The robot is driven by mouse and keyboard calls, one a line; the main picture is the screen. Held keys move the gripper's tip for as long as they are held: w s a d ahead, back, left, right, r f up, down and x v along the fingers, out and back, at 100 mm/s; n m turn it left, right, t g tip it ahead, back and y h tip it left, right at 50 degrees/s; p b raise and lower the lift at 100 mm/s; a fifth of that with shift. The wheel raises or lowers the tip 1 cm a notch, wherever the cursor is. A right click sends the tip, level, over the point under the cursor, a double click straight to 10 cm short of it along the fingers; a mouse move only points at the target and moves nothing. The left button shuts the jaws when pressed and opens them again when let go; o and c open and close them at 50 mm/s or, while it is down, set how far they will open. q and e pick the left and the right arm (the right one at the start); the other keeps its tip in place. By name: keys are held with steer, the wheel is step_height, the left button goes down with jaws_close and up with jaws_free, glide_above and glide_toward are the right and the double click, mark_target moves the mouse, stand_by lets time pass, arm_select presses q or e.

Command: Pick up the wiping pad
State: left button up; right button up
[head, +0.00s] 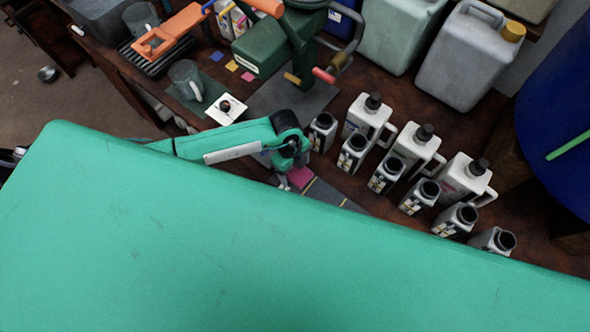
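A small pink pad (300,177), which looks like the wiping pad, shows on the bench just below the end of my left arm. My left gripper (284,181) points down right beside it. Its fingers are small and partly hidden by the wrist and by my large teal body part in front, so I cannot tell whether they are open, or whether they touch the pad. My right gripper is not in view.
Several white bottles and dark-capped jugs (415,152) stand close to the right of my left wrist. Large canisters (465,60) and a blue drum (560,110) stand at right.

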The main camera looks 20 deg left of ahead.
mark_target(294, 169)
arm_select(q)
steer(key=c, duration=0.7)
steer(key=shift+c, duration=0.4)
steer(key=shift+r, duration=0.1)
step_height(294, 169, up, 20)
steer(key=b, duration=0.3)
steer(key=shift+o, duration=1.2)
steer(key=shift+c, duration=0.9)
